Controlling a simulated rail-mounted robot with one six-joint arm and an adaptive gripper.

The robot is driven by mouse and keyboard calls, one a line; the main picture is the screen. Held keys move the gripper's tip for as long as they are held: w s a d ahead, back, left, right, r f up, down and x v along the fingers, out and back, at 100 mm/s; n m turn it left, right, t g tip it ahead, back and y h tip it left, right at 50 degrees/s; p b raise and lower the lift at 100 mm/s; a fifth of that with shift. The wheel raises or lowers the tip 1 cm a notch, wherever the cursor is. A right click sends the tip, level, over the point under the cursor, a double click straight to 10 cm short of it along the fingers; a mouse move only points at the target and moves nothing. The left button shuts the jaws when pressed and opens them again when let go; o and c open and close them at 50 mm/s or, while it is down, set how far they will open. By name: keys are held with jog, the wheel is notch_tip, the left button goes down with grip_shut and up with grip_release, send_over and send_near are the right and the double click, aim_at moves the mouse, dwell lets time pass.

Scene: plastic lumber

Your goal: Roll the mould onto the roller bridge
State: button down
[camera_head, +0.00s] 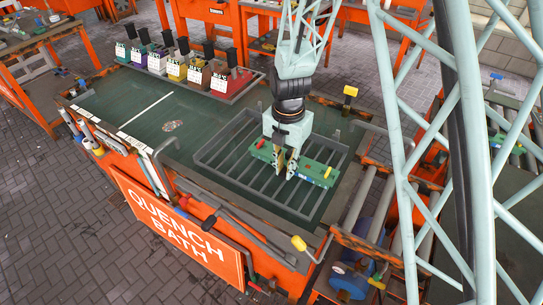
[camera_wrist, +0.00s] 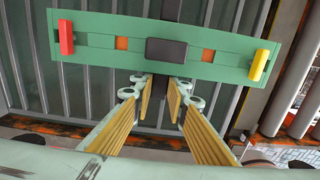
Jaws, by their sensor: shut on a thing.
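The mould (camera_head: 318,172) is a long green bar with a red block at one end and a yellow block at the other. It lies over the slatted rack in the bath. In the wrist view the mould (camera_wrist: 110,42) spans the picture, with a dark block at its middle. My gripper (camera_head: 286,172) points down at the mould's middle. In the wrist view its yellow-padded fingers (camera_wrist: 172,97) are close about a dark upright part at the mould's middle; their exact contact is hard to see. Grey rollers, apparently the roller bridge (camera_head: 377,208), stand right of the bath, apart from the mould.
The grey slatted rack (camera_head: 222,165) has a raised rim around the mould. Several coloured, dark-handled blocks (camera_head: 177,71) line the bath's back edge. A yellow-knobbed lever (camera_head: 299,243) stands at the front right.

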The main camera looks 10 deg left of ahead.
aim_at(295, 181)
jog(key=shift+s+d+b, duration=0.2)
jog(key=shift+s+d, duration=0.1)
jog(key=shift+d, duration=0.6)
jog(key=shift+s+d+b, duration=0.2)
jog(key=shift+s+d, duration=0.1)
jog(key=shift+d, duration=0.6)
jog(key=shift+d, duration=0.2)
